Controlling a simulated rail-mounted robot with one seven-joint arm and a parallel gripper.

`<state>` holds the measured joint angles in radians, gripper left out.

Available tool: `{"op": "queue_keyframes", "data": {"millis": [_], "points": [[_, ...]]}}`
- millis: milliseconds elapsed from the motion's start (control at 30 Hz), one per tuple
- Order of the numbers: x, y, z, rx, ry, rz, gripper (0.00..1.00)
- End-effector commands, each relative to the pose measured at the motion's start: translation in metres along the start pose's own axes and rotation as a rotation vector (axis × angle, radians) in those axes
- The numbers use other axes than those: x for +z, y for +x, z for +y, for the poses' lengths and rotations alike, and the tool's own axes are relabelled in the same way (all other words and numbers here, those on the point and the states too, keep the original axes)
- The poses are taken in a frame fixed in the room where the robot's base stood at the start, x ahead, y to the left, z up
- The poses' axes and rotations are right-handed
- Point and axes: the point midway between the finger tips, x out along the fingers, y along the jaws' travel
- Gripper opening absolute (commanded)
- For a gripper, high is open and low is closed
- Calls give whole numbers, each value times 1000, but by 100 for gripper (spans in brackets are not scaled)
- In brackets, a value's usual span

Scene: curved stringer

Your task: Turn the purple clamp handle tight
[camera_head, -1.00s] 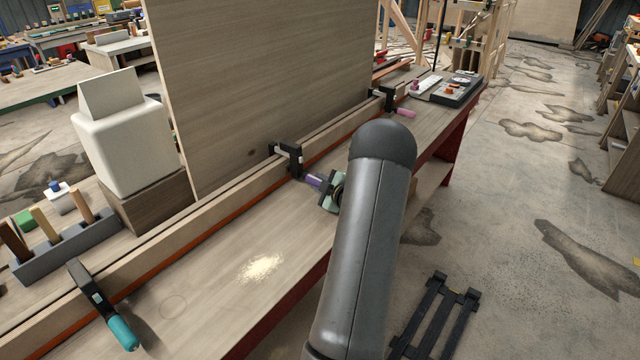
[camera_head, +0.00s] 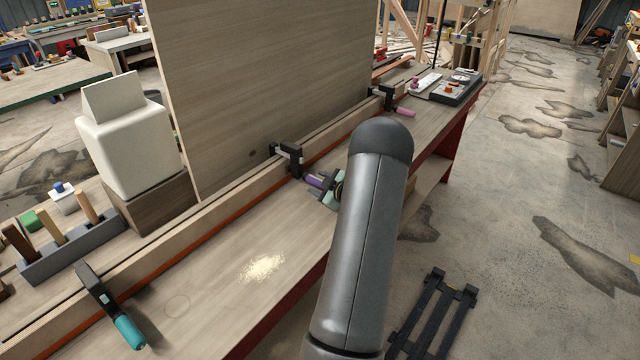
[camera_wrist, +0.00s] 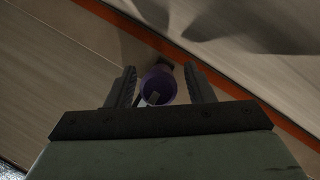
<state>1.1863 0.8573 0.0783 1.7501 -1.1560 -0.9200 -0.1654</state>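The purple clamp handle (camera_head: 314,181) belongs to the black middle clamp (camera_head: 289,158) on the wooden rail along the bench. In the wrist view the handle (camera_wrist: 159,84) is seen nearly end-on, between the two dark fingers of my gripper (camera_wrist: 160,86). A narrow gap shows on each side of the handle, so the fingers look open around it. In the head view my gripper (camera_head: 328,190) is at the handle's outer end, largely hidden behind my grey arm.
A teal-handled clamp (camera_head: 128,332) is at the near left and a pink-handled clamp (camera_head: 404,111) farther along. A tall wooden panel (camera_head: 265,80) stands behind the rail. Sawdust (camera_head: 262,268) lies on the bench top, whose near middle is otherwise clear.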

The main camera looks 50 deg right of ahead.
Motion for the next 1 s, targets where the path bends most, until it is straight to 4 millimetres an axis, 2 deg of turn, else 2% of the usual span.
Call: {"op": "queue_keyframes", "data": {"millis": [233,367,467,800,1000], "points": [[0,-1,0,1,-1,0,48],[1,-12,1,2,-1,-2,48],[1,-30,0,3,0,-1,48],[2,-114,0,4,-1,-3,48],[1,-152,0,3,0,-2,48]]}}
